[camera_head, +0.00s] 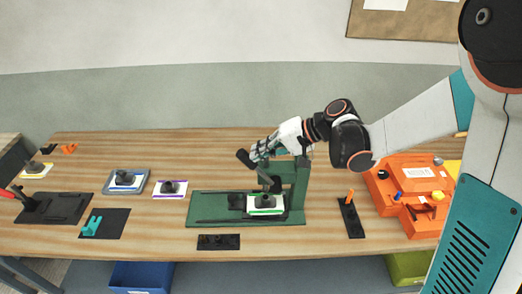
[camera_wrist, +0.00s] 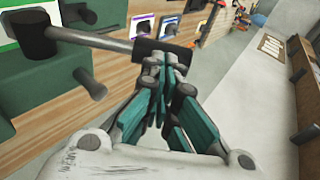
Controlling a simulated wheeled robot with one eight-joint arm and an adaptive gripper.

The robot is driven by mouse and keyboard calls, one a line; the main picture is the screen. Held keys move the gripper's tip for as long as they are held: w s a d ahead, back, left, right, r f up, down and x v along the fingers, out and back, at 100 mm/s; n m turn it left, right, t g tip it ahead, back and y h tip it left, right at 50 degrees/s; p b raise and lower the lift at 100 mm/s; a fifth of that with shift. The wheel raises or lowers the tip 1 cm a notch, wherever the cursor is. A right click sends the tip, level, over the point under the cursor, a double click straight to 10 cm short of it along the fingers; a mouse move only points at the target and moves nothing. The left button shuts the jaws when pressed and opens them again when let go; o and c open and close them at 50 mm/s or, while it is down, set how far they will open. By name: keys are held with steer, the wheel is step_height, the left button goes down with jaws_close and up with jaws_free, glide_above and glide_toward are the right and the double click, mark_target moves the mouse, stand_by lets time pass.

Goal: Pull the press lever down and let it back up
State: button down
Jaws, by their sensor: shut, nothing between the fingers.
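The green press (camera_head: 297,185) stands on its green base near the middle of the bench. Its lever shows in the head view as a black handle (camera_head: 244,158) on a thin rod, up at the left of the press. My gripper (camera_head: 257,154) is beside the handle, at its right. In the wrist view the grey lever rod (camera_wrist: 110,42) runs from the press at left to the black handle (camera_wrist: 150,47). My gripper (camera_wrist: 166,62) is shut and empty, its fingertips right at the handle. I cannot tell if they touch it.
A white-and-green piece (camera_head: 265,211) with a black part lies under the press. A black tray (camera_head: 218,242) lies in front, and an orange case (camera_head: 410,178) sits at right. Small moulds (camera_head: 171,188) lie to the left. Bare bench shows behind the moulds.

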steer(key=shift+a+f+h, duration=0.25)
steer(key=shift+a+h, duration=0.35)
steer(key=shift+a, duration=0.3)
steer(key=a+f+n+h+b, duration=0.1)
steer(key=a+f+h+b, duration=0.3)
steer(key=a+f+h, duration=0.4)
steer(key=shift+a+f+g+b, duration=0.3)
steer(key=shift+f+g, duration=0.1)
steer(key=shift+f, duration=0.8)
steer(key=shift+s, duration=0.1)
